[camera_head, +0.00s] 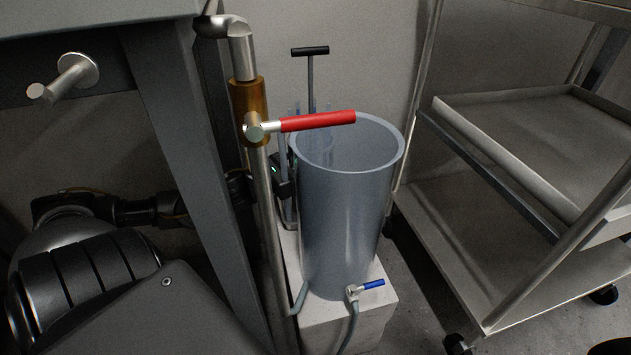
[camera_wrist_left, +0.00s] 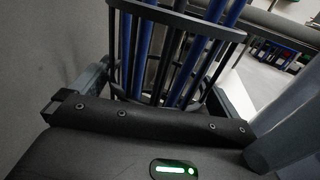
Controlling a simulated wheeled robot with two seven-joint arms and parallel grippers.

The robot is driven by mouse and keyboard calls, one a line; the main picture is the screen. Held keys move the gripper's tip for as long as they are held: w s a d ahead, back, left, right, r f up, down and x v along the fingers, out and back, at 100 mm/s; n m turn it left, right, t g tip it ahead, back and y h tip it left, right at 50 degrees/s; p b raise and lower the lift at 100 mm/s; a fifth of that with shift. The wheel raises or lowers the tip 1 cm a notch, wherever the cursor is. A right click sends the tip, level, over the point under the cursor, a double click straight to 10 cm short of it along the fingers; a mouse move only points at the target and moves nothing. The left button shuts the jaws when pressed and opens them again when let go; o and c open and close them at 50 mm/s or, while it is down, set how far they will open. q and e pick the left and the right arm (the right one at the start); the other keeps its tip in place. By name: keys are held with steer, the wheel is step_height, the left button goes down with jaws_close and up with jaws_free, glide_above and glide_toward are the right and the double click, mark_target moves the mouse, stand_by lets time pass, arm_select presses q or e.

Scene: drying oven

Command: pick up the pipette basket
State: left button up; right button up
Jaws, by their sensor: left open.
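The pipette basket (camera_wrist_left: 243,36) is a dark slatted holder with a hoop rim, holding several blue pipettes (camera_wrist_left: 188,70) in the left wrist view. In the head view a thin rod with a black T-handle (camera_head: 310,51) rises from behind the grey cylinder, with pipette tops (camera_head: 312,106) below it. The basket's lower part is hidden there. My left gripper (camera_wrist_left: 165,80) is open, its fingers either side of the basket. I cannot tell whether they touch it. In the head view it (camera_head: 284,188) is mostly hidden behind the pipe and cylinder. My right gripper is not in view.
The open grey cylinder (camera_head: 343,225) stands on a white block (camera_head: 385,300), with a blue-handled tap (camera_head: 372,284). A metal pipe with a red-handled valve (camera_head: 318,121) stands before my left gripper. A table leg (camera_head: 190,150) is left; a metal shelf cart (camera_head: 520,140) is right.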

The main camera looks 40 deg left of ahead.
arm_select(q)
steer(key=shift+w+d, duration=0.1)
steer(key=shift+w, duration=0.25)
steer(key=shift+r, duration=0.1)
steer(key=c, duration=0.9)
